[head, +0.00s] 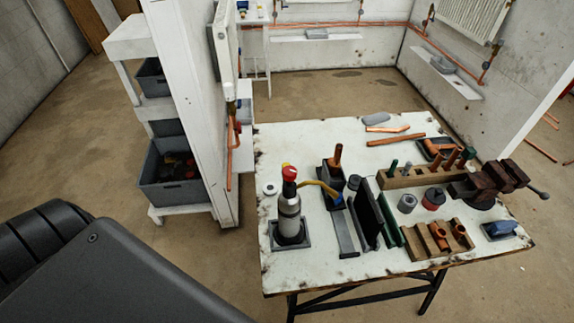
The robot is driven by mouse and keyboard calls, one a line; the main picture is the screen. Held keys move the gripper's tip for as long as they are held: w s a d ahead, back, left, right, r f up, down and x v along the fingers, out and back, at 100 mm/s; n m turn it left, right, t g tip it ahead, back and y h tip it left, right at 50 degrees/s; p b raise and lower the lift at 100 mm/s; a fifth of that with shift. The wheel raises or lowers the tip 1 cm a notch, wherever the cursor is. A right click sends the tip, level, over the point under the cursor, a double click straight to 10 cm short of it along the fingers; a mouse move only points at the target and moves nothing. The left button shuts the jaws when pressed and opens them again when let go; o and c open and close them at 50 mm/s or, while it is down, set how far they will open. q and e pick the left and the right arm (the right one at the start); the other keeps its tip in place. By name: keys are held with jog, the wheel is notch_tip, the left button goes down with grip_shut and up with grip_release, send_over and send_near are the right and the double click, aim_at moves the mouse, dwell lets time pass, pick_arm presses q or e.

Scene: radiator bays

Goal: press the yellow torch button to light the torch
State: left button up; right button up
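The torch (289,212) stands upright in a dark square tray (305,242) at the left front of the worktable. It has a grey cylinder, a black lower part and a red top. A thin yellow-orange tube (318,186) reaches right from its top and ends near a blue bit. I cannot make out a separate yellow button at this size. No flame shows. Large dark parts of my own body fill the lower left corner, apart from the torch. Neither gripper is in view.
The white worktable (350,268) also holds a wooden rack (425,176), a wooden block with copper fittings (437,240), a vise (495,180) and loose copper pipes (396,140). A white partition (190,110) and shelf bins (180,185) stand left of the table.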

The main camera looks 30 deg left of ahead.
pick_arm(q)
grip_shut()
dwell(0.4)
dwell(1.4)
